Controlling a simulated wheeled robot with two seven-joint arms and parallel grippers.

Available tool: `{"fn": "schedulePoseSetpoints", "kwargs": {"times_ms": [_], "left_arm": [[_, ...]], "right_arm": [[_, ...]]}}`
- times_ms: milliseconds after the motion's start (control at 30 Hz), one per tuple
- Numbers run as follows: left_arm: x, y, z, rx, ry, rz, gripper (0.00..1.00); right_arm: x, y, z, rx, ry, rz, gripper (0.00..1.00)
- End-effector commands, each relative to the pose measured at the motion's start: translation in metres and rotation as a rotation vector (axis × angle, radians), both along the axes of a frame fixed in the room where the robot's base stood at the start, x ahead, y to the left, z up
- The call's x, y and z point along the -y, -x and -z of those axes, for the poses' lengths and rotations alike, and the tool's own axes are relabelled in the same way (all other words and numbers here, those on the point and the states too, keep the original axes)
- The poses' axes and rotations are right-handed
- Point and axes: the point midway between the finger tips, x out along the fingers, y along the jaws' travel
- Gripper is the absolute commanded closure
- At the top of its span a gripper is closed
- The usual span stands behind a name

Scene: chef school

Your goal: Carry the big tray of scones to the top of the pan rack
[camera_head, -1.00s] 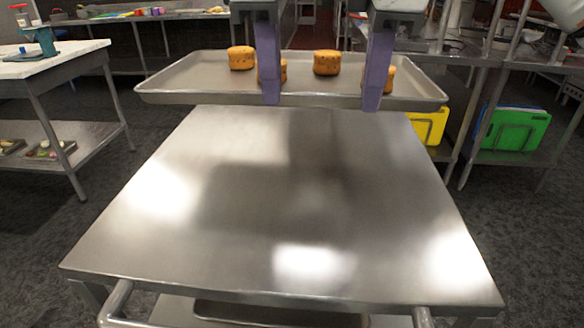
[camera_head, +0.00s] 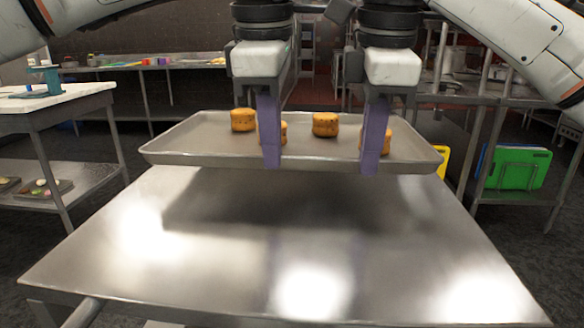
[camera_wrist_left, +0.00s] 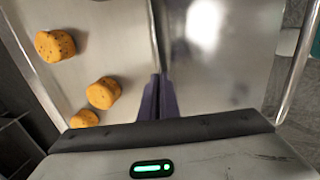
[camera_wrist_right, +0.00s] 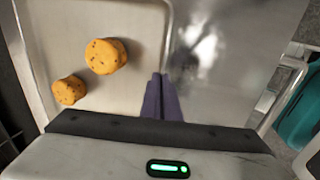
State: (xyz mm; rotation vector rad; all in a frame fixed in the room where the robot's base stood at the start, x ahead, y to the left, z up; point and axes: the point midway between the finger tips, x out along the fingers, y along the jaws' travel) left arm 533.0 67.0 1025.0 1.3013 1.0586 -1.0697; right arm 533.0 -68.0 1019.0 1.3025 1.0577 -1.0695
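The big tray (camera_head: 205,152) is a wide grey metal pan, roughly level, carrying several golden scones (camera_head: 325,124). Two scones are partly hidden behind my fingers. My left gripper (camera_head: 271,150) and my right gripper (camera_head: 373,150) are both shut on the tray's near rim. The rim between the purple fingers also shows in the left wrist view (camera_wrist_left: 155,95) and right wrist view (camera_wrist_right: 160,95). A shiny steel top (camera_head: 200,245) lies below and in front of the tray; it may be the pan rack. The tray appears raised above its far part, casting a dark shadow.
The steel top is bare. A white-topped table (camera_head: 50,98) stands at the left and a steel shelf unit (camera_head: 500,198) with a green board (camera_head: 515,168) at the right. A long counter (camera_head: 165,65) runs along the back.

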Motion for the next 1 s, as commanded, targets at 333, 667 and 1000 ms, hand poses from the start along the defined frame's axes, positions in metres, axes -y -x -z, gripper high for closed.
{"fn": "schedulePoseSetpoints", "kwargs": {"times_ms": [333,667,1000], "left_arm": [[0.000,0.000,0.015,0.003,0.002,0.000,1.00],[0.000,0.000,0.036,0.004,0.002,0.000,1.00],[0.000,0.000,0.046,0.001,0.001,0.000,0.79]], "right_arm": [[0.000,0.000,0.016,0.003,-0.001,0.001,1.00],[0.000,0.000,0.037,0.003,-0.001,0.001,1.00],[0.000,0.000,0.047,0.001,0.000,0.001,0.79]]}}
